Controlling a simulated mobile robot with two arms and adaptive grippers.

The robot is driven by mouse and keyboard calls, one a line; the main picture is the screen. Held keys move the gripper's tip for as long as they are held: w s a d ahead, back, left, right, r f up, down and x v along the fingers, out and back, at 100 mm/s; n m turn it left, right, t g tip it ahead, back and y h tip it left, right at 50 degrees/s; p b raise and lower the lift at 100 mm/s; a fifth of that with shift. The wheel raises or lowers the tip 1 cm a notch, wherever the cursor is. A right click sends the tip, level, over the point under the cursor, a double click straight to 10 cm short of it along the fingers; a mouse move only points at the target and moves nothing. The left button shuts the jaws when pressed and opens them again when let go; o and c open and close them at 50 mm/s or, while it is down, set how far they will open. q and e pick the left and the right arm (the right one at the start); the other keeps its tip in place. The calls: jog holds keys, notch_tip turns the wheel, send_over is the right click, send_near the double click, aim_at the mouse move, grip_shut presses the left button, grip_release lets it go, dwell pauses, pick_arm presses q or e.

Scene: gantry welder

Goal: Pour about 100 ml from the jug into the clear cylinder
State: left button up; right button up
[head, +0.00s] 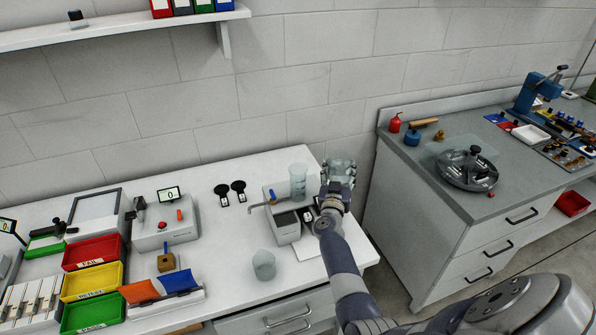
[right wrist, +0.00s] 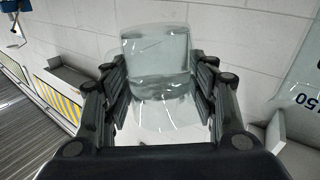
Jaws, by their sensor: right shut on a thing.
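My right gripper (head: 340,180) is shut on a clear glass vessel, which I take to be the jug (head: 341,167), at the right back corner of the white bench. The jug also shows between the fingers in the right wrist view (right wrist: 158,65). Its tilt and liquid level are hard to tell. A clear cylinder with markings (head: 298,182) stands just left of it on a grey unit. Part of it, with a printed number, shows at the right edge of the right wrist view (right wrist: 297,85). My left gripper is not in view.
Another clear cup (head: 264,265) stands at the bench's front. A grey unit with a spout (head: 284,226) stands beside my right forearm. Coloured bins (head: 92,283) fill the left. A grey cabinet (head: 440,220) stands right, across a gap. The wall is close behind.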

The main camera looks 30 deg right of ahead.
aim_at(331, 162)
jog(key=shift+a+n+b, duration=0.15)
jog(key=shift+n+b, duration=0.15)
jog(key=shift+w+a+r+n, duration=0.15)
jog(key=shift+a+r+n, duration=0.05)
jog(key=shift+n, duration=0.1)
jog(key=shift+w+a+r+n+t+b, duration=0.15)
jog(key=shift+a+r+n+t+b, duration=0.25)
jog(key=shift+n+b, duration=0.4)
jog(key=shift+w+a+r+n+t, duration=0.1)
jog(key=shift+a+r+n+t, duration=0.15)
jog(key=shift+n, duration=0.25)
jog(key=shift+w+a+r+n+h+b, duration=0.15)
jog(key=shift+n+h+b, duration=0.15)
jog(key=shift+b, duration=0.15)
jog(key=shift+a+r+n+t, duration=0.25)
jog(key=shift+r+n+t, duration=0.15)
jog(key=shift+r, duration=0.15)
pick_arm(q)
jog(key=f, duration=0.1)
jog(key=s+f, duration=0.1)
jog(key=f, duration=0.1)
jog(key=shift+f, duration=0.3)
pick_arm(e)
jog(key=shift+w+a+r, duration=0.1)
jog(key=shift+r, duration=0.1)
jog(key=shift+w+a+r+n, duration=0.1)
jog(key=shift+a+r+n, duration=0.15)
jog(key=shift+r+n, duration=0.3)
